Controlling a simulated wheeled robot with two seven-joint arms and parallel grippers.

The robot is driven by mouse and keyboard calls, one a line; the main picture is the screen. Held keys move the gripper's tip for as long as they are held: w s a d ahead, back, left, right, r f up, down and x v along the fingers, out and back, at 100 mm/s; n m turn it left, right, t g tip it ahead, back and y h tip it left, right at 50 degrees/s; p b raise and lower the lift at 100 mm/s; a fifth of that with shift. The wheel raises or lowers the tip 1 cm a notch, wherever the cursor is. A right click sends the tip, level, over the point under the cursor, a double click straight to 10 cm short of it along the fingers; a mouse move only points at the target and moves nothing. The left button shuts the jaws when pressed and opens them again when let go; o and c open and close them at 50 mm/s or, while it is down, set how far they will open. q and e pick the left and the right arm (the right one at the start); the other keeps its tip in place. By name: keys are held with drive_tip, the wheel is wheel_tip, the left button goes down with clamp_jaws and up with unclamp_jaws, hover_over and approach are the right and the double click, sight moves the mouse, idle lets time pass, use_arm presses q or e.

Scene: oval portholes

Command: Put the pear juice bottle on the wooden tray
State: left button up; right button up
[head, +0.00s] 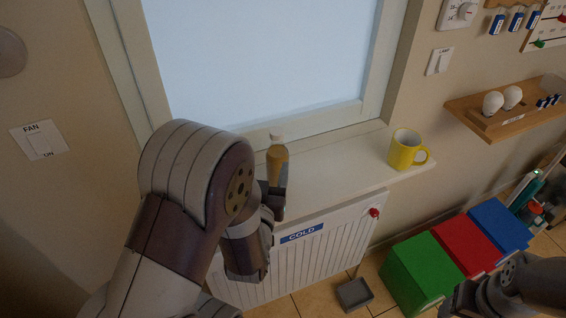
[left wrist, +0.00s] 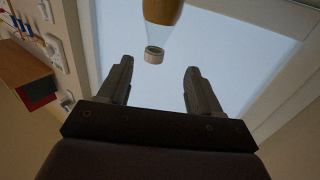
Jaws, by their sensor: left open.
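The bottle with orange-yellow contents and a white cap (head: 277,160) stands upright on the white window sill, in front of the window. Its label cannot be read. My left gripper (head: 273,202) is at the sill beside the lower part of the bottle, partly hidden by my own arm. In the left wrist view the fingers (left wrist: 158,65) are spread with nothing between them. The bottle (left wrist: 162,12) shows there beyond the fingertips, cap toward the gripper's side of the picture. I cannot make out a wooden tray. My right arm shows at the lower right, its gripper not visible.
A yellow mug (head: 405,150) stands on the sill to the right. Below is a white radiator (head: 320,250) with a COLD sign. Green (head: 424,262), red and blue boxes stand on the floor. A wooden shelf (head: 545,118) with bulbs is on the right wall.

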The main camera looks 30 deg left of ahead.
sight(274, 143)
use_arm(q)
drive_tip(key=w, duration=0.2)
drive_tip(key=w+p, duration=0.1)
drive_tip(key=w, duration=0.1)
drive_tip(key=shift+r, duration=0.4)
drive_tip(key=w+a, duration=0.1)
drive_tip(key=w+a+p, duration=0.1)
drive_tip(key=w, duration=0.1)
drive_tip(key=shift+w+a+f, duration=0.1)
drive_tip(key=shift+w+a, duration=0.1)
drive_tip(key=w, duration=0.1)
drive_tip(key=w+p, duration=0.2)
drive_tip(key=w, duration=0.1)
drive_tip(key=shift+a+r, duration=0.35)
drive_tip(key=shift+r, duration=0.05)
drive_tip(key=shift+w+f, duration=0.15)
drive_tip(key=shift+w, duration=0.15)
drive_tip(key=shift+a, duration=0.25)
drive_tip(key=shift+s, duration=0.1)
drive_tip(key=c, duration=1)
clamp_jaws()
use_arm(e)
drive_tip(key=r, duration=0.4)
drive_tip(key=shift+w+d, duration=0.2)
drive_tip(key=shift+d, duration=0.1)
